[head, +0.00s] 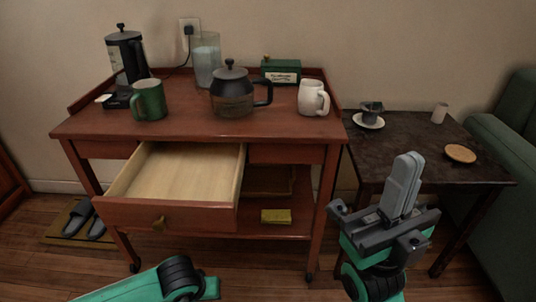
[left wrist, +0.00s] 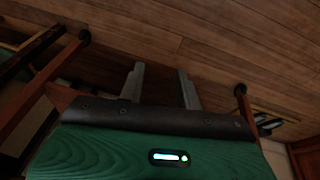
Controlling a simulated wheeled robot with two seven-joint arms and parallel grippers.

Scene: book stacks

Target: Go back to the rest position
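My right gripper (head: 405,165) is raised in front of the dark side table, with its grey fingers pointing up and pressed together. Nothing shows between them. My left gripper (left wrist: 160,80) shows in the left wrist view, its two grey fingers apart and empty, with the wooden floor behind them. In the head view only a teal part of my left arm shows at the bottom edge; its fingers are out of that picture.
A red-brown cart (head: 290,128) has its drawer (head: 185,175) pulled open towards me. On it stand a green mug (head: 149,100), a glass teapot (head: 232,95) and a white mug (head: 312,98). The side table (head: 420,150) stands at right, beside a green armchair (head: 505,140).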

